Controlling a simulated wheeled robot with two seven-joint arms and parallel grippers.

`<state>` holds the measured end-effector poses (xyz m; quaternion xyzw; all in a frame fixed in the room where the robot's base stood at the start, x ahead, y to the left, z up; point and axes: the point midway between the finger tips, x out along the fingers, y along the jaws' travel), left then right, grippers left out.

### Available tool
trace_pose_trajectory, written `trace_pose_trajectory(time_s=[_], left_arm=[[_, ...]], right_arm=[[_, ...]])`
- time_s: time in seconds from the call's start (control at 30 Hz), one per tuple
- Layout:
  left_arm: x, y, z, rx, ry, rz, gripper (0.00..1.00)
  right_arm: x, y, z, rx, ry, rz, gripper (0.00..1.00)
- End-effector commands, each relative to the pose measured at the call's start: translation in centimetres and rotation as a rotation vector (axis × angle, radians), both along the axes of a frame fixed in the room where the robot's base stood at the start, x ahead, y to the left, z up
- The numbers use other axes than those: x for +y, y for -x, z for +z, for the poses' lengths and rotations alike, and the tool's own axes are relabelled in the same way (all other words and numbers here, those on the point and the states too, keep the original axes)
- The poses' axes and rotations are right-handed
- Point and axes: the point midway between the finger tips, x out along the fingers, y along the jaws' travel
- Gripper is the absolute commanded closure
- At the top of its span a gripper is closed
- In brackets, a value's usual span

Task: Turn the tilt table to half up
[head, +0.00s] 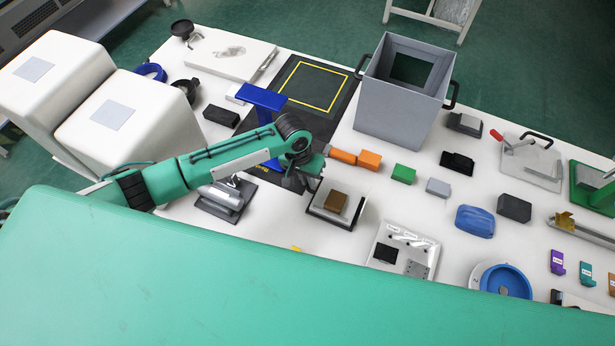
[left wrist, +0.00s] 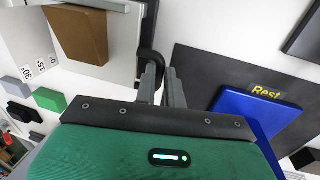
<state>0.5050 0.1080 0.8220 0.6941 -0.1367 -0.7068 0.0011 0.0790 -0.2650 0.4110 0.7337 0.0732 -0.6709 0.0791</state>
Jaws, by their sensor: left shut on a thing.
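The tilt table (head: 331,216) stands right of centre in the head view, a pale plate on a dark base with a brown block (head: 335,201) on it. How steeply its plate stands is hard to tell. In the left wrist view the brown block (left wrist: 80,34) is at the upper left, near a white strip with 15 and 30 marks (left wrist: 40,66). A dark handle (left wrist: 151,62) is at the table's side. My left gripper (head: 314,184) is at the table's left edge; its fingers (left wrist: 163,82) are shut on the handle, whose gripped part is mostly hidden. My right gripper is not in view.
A blue stand (head: 262,98) rises behind my left arm, close to the gripper. Orange (head: 370,160) and green blocks (head: 403,174) lie right of the table. A large grey bin (head: 398,110) stands behind them. A switch panel (head: 405,248) sits in front right.

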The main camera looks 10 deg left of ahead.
Motion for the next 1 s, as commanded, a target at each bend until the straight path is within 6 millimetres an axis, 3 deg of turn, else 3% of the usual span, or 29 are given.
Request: trace_pose_trajectory(time_s=[0.4, 0.83, 0.87, 1.0], left_arm=[[0.2, 1.0, 1.4, -0.215, 0.042, 0.001, 1.0], [0.2, 1.0, 1.5, -0.261, 0.051, 0.0, 1.0], [0.2, 1.0, 1.5, -0.261, 0.051, 0.0, 0.84], [0.2, 1.0, 1.5, -0.26, 0.051, 0.001, 0.8]], right_arm=[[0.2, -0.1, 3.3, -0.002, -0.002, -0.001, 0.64], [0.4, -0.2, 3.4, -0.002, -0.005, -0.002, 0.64], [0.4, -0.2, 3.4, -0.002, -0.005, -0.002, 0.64], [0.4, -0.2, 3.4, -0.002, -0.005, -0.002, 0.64]])
